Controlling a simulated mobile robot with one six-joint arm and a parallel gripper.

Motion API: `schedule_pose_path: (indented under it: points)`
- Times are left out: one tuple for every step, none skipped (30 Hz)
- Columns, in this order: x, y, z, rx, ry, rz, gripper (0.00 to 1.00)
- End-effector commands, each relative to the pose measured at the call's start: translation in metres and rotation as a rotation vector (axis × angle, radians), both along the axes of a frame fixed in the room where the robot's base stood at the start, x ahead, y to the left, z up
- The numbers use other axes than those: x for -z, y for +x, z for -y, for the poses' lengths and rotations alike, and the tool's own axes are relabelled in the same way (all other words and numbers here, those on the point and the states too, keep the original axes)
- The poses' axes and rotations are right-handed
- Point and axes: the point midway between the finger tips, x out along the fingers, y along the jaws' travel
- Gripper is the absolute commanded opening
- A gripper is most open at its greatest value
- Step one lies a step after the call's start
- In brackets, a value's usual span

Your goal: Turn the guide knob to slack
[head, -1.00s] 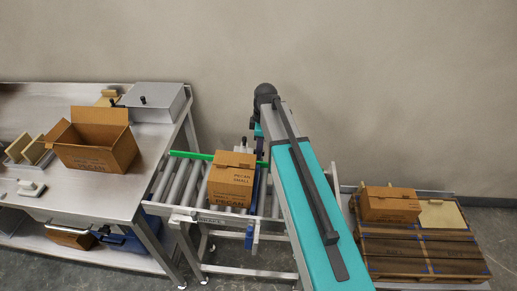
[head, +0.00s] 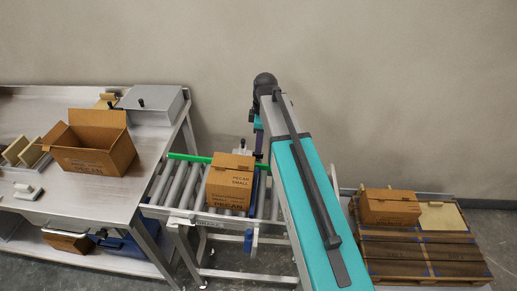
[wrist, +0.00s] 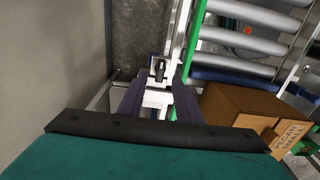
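The guide knob (wrist: 159,69) is a small black knob on a pale bracket in the wrist view, beside the green guide rail (wrist: 195,42). In the head view the rail (head: 190,157) crosses the rollers behind a carton, and the small dark knob (head: 242,144) stands near its right part. My gripper (wrist: 158,88) is open, with one dark finger on each side of the line to the knob. The knob shows beyond the fingertips, with no clear contact. In the head view my arm hides most of the gripper. Which way the knob is set cannot be told.
A brown carton marked PECAN SMALL (head: 230,182) sits on the roller conveyor (head: 168,190), close to my gripper's right in the wrist view (wrist: 240,108). A steel bench (head: 60,190) with an open carton (head: 95,158) stands left. A loaded pallet (head: 420,255) stands right. A wall rises behind.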

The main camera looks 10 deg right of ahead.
Motion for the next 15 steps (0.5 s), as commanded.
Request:
schedule_pose_path:
  points:
    - [-0.005, 0.000, 0.001, 0.000, 0.000, 0.002, 0.31]
    - [-0.009, 0.000, 0.001, 0.000, 0.000, 0.002, 0.31]
    - [-0.013, 0.000, 0.001, 0.000, 0.000, 0.002, 0.31]
    - [-0.016, 0.000, 0.001, 0.000, 0.000, 0.002, 0.31]
    - [-0.020, 0.000, 0.002, 0.000, 0.000, 0.002, 0.31]
    - [-0.024, 0.000, 0.002, 0.000, 0.000, 0.002, 0.31]
    - [-0.028, 0.000, 0.002, 0.000, 0.000, 0.003, 0.31]
    - [-0.031, 0.000, 0.002, 0.000, 0.000, 0.003, 0.31]
    - [-0.035, 0.000, 0.003, 0.000, 0.000, 0.002, 0.31]
    - [-0.038, 0.000, 0.003, 0.000, 0.000, 0.002, 0.31]
    - [-0.042, 0.000, 0.003, 0.000, 0.000, 0.002, 0.31]
    - [-0.046, 0.000, 0.004, 0.000, 0.000, 0.003, 0.31]
    - [-0.050, 0.000, 0.004, 0.000, 0.000, 0.003, 0.31]
    - [-0.053, 0.000, 0.004, 0.000, 0.000, 0.003, 0.31]
    - [-0.058, 0.000, 0.004, 0.000, 0.000, 0.003, 0.31]
